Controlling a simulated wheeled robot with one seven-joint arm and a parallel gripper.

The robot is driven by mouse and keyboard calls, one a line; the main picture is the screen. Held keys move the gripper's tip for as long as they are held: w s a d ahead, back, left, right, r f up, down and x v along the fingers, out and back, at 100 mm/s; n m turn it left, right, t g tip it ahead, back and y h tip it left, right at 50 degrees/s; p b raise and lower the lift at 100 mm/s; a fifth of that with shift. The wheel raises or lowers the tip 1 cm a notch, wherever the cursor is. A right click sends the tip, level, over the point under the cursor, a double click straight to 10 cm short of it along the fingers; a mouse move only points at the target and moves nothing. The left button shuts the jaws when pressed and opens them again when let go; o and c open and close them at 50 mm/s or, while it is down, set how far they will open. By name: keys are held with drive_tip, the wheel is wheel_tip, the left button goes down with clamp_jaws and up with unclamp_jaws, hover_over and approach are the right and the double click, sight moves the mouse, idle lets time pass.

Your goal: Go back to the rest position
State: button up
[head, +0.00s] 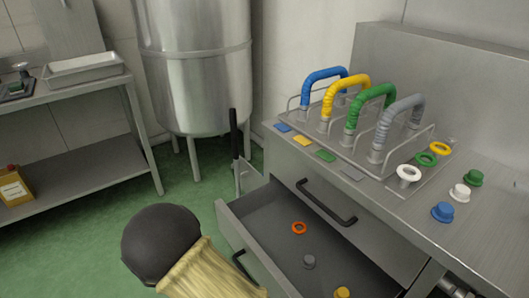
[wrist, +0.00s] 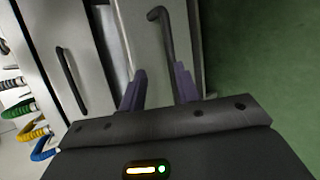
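My gripper (wrist: 159,72) shows in the wrist view with its two dark fingers apart and nothing between them. A dark bar handle (wrist: 165,35) on a drawer front lies just beyond the fingertips; I cannot tell whether they touch it. In the head view my gripper is hidden. The lower drawer (head: 232,219) of the steel cabinet stands pulled out. In it lie an orange ring (head: 299,228), a grey knob (head: 309,262) and a yellow knob (head: 342,293). The drawer above it, with its own dark handle (head: 325,203), is shut.
The cabinet top carries a rack of blue, yellow, green and grey hoses (head: 398,115), several rings and knobs (head: 443,211). A steel tank (head: 195,65) stands behind, a side table (head: 75,95) at left. Green floor (head: 75,240) is clear at left.

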drive_tip(key=s+d+r+m+y, duration=0.1)
drive_tip(key=d+r+m+y, duration=0.35)
drive_tip(key=d, duration=0.75)
drive_tip(key=s+d+r+m+y, duration=0.1)
drive_tip(key=s+d+r+y, duration=0.1)
drive_tip(key=d+r+y, duration=0.75)
wheel_tip(320, 180, up, 28)
drive_tip(key=d+h+p, duration=0.2)
drive_tip(key=h+p, duration=0.1)
drive_tip(key=p, duration=2.6)
drive_tip(key=shift+w+d+f, duration=0.15)
drive_tip(key=shift+d+f, duration=0.1)
